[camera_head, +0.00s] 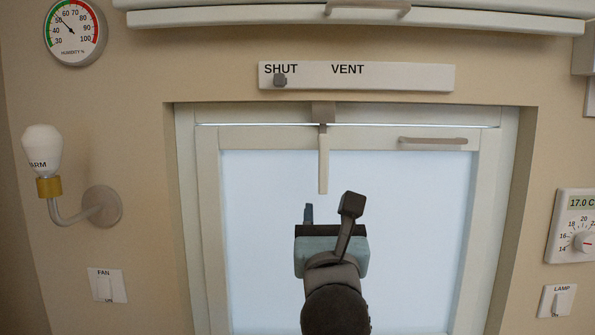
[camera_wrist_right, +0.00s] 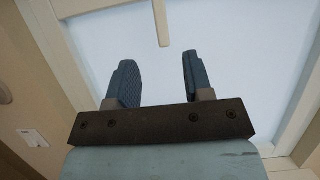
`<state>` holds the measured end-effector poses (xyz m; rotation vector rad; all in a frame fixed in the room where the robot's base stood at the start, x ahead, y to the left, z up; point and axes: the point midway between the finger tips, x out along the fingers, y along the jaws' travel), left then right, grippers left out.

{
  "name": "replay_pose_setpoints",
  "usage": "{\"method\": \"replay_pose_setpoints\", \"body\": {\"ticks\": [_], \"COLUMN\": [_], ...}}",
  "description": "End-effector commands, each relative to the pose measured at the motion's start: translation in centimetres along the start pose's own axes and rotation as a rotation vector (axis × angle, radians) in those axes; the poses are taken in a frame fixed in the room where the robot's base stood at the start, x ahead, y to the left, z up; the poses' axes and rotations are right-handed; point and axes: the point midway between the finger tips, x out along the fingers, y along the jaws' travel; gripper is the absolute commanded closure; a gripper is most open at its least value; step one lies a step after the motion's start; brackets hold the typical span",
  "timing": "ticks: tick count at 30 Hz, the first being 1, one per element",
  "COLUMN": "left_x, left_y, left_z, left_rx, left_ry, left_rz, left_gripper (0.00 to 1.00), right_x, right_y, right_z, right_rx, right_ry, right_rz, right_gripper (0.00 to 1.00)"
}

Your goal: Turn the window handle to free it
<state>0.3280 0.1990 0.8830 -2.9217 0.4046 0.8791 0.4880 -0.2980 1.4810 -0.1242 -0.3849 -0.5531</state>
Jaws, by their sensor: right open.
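The window handle (camera_head: 323,160) is a pale beige lever that hangs straight down from a brown-grey mount at the top middle of the window frame. Its lower end (camera_wrist_right: 161,24) shows at the top of the right wrist view. The window (camera_head: 400,230) has a pale frame and a light blue pane. My right gripper (camera_head: 330,206) is in front of the pane, below the handle in the picture. In the right wrist view its two blue fingers (camera_wrist_right: 158,78) are apart with nothing between them, and the handle end is beyond them. My left gripper is not in view.
A slider plate (camera_head: 400,76) marked SHUT and VENT is above the window, its knob (camera_head: 280,80) under SHUT. A grey bar (camera_head: 433,141) is on the upper right of the frame. A wall lamp (camera_head: 42,150) sticks out at left. The window recess has side walls.

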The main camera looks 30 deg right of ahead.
Motion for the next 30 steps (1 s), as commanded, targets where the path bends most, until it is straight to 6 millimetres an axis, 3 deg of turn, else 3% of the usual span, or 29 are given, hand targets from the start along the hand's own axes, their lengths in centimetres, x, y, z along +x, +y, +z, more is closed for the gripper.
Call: {"method": "replay_pose_setpoints", "body": {"ticks": [5, 21, 30], "left_x": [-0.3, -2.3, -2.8], "left_y": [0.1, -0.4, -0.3], "left_z": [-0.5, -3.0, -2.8], "left_rx": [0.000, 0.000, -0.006], "left_ry": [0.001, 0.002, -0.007], "left_rz": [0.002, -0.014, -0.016], "left_gripper": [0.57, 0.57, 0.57], "right_x": [1.4, 11.9, 13.8], "right_y": [0.1, 0.2, 0.2], "right_z": [0.3, 0.3, 0.0], "right_rx": [0.018, 0.015, 0.014], "right_ry": [0.007, 0.005, 0.006], "right_rz": [0.008, 0.008, 0.009], "right_gripper": [0.53, 0.53, 0.53]}}
